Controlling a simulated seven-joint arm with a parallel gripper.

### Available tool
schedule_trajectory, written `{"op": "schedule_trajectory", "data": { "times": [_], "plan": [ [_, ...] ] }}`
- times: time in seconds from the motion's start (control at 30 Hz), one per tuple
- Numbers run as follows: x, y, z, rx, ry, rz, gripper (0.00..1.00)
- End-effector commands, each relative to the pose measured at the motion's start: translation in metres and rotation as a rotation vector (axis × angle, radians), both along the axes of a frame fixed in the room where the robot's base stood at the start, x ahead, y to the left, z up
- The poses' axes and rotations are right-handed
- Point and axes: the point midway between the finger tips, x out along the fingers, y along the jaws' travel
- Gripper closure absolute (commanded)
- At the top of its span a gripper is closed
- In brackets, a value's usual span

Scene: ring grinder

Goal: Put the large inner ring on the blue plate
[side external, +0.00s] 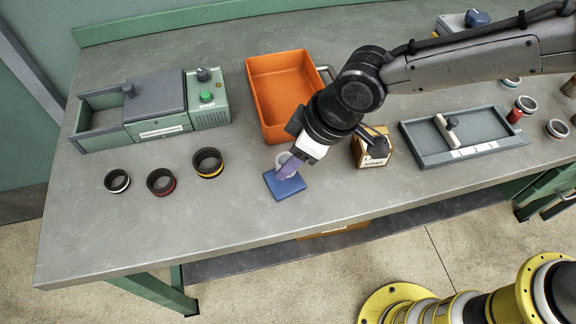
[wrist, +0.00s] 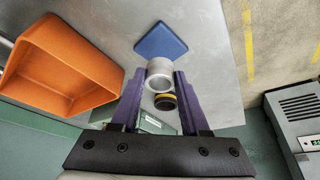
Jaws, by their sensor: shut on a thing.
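The large inner ring, a pale silver-grey ring (wrist: 160,67), is between the purple fingers of my gripper (wrist: 157,76), which is shut on it. In the side view the ring (side external: 282,158) is partly hidden by my gripper (side external: 287,167). The blue plate (side external: 285,188) is a small flat square on the bench, just below the fingertips. In the wrist view the plate (wrist: 161,41) shows just beyond the ring, which overlaps its near corner. I cannot tell whether the ring touches the plate.
Several black rings with coloured bands, including a yellow-banded one (side external: 208,163), stand to the left. An orange bin (side external: 268,128) is behind the plate. A small cardboard box (side external: 371,150) and a grey tray (side external: 425,160) are at right. Bench around the plate's front is clear.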

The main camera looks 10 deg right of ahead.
Motion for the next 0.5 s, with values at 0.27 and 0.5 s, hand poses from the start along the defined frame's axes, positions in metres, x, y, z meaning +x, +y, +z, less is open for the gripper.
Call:
{"op": "schedule_trajectory", "data": {
  "times": [0.27,0.5],
  "plan": [
    [0.004,0.004,-0.027,-0.002,0.002,-0.001,1.00],
    [0.004,0.005,-0.037,0.002,-0.001,0.000,1.00]
  ]
}}
